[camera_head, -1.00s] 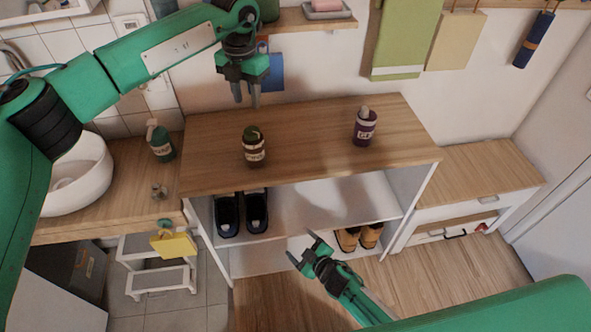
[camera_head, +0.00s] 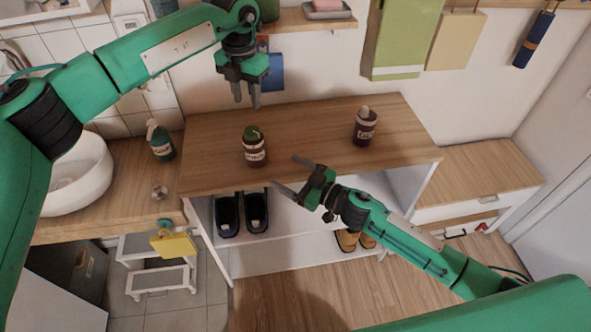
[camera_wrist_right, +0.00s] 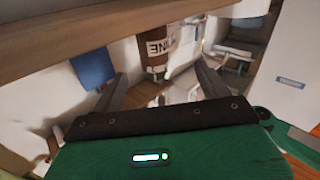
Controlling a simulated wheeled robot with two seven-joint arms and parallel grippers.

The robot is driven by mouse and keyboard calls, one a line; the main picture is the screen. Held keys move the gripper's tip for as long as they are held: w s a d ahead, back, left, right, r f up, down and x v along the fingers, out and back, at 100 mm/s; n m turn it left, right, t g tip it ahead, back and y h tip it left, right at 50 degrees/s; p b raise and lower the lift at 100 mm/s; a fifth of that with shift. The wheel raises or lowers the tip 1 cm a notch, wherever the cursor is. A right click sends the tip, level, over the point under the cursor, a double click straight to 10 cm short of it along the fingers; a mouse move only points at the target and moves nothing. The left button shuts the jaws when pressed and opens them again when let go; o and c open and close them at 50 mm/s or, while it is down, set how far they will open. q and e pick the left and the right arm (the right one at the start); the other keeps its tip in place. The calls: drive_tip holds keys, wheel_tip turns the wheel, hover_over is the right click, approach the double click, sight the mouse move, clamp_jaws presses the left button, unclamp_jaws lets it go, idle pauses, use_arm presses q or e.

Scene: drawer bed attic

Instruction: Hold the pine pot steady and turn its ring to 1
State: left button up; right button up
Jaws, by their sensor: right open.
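A dark red-brown pot with a green top and a pale label (camera_head: 254,152) stands upright near the left front of the wooden shelf top (camera_head: 310,130). In the right wrist view a brown pot with partly readable "INE" lettering (camera_wrist_right: 155,50) shows beyond and between the fingers, seemingly the same pine pot. Ring marks are too small to read. My left gripper (camera_head: 247,102) hangs above and behind the pot, fingers down, apart and empty. My right gripper (camera_head: 290,174) is open and empty at the shelf's front edge, right of the pot and not touching it.
A second dark pot with a pale top (camera_head: 364,127) stands to the right on the shelf top. A green pump bottle (camera_head: 160,141) and white basin (camera_head: 78,178) are at left. Shoes (camera_head: 242,213) sit below. The shelf top between the pots is clear.

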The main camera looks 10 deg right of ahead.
sight(263, 153)
drive_tip(key=shift+m, duration=0.6)
drive_tip(key=x, duration=0.9)
drive_tip(key=w+d+x, duration=0.1)
drive_tip(key=x, duration=0.3)
drive_tip(key=shift+w+a+r, duration=0.1)
drive_tip(key=shift+w+r, duration=0.05)
drive_tip(key=shift+r, duration=0.05)
